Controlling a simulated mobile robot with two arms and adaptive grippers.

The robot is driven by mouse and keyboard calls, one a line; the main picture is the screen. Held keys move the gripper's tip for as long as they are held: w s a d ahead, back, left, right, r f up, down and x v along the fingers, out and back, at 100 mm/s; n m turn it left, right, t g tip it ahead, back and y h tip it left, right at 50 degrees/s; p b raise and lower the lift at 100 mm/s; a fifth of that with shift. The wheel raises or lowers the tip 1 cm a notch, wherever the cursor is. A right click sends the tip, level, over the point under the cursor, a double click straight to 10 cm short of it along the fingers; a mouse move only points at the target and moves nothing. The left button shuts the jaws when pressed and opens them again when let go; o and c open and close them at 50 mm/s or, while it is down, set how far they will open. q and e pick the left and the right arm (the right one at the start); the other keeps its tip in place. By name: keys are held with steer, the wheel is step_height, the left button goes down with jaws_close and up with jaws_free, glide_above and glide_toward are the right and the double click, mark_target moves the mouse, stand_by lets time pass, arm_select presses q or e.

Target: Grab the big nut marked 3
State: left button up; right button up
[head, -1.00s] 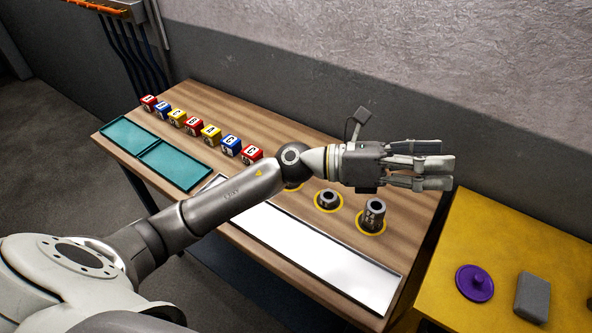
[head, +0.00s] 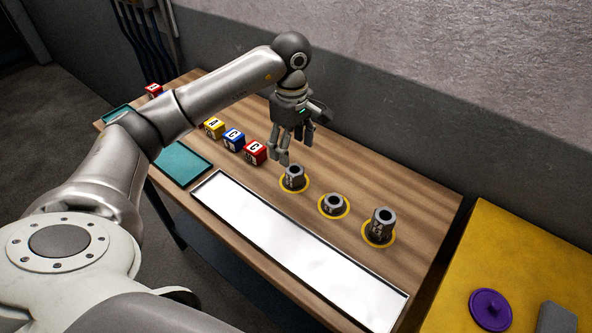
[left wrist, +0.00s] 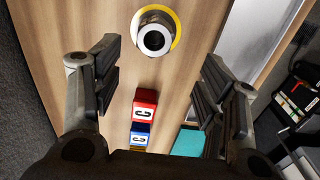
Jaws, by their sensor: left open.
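Three grey metal nuts stand in a row on yellow rings on the wooden table: a left one (head: 294,178), a low middle one (head: 333,204) and a tall right one (head: 380,228). Their sides carry pale marks too small to read surely, so I cannot tell which is marked 3. My left gripper (head: 295,155) points down, open and empty, just above and behind the left nut. In the left wrist view, a round-holed nut (left wrist: 155,40) lies ahead between the spread fingers (left wrist: 160,62), apart from them. My right gripper is not in view.
Lettered cubes, including a red C cube (head: 255,152), stand left of the gripper. A white framed panel (head: 300,250) and a teal tray (head: 180,164) lie along the front. A yellow table (head: 480,245) with a purple lidlike disc (head: 491,309) is at right.

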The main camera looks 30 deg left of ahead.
mark_target(295, 169)
arm_select(q)
step_height(295, 169, down, 3)
steer(key=f+p, duration=0.3)
steer(key=f, duration=0.1)
steer(key=shift+w+d, duration=0.15)
steer(key=shift+w, duration=0.2)
steer(key=shift+f, duration=0.65)
steer(key=c, duration=1.1)
steer(key=shift+c, duration=0.7)
steer(key=shift+w+r, duration=0.1)
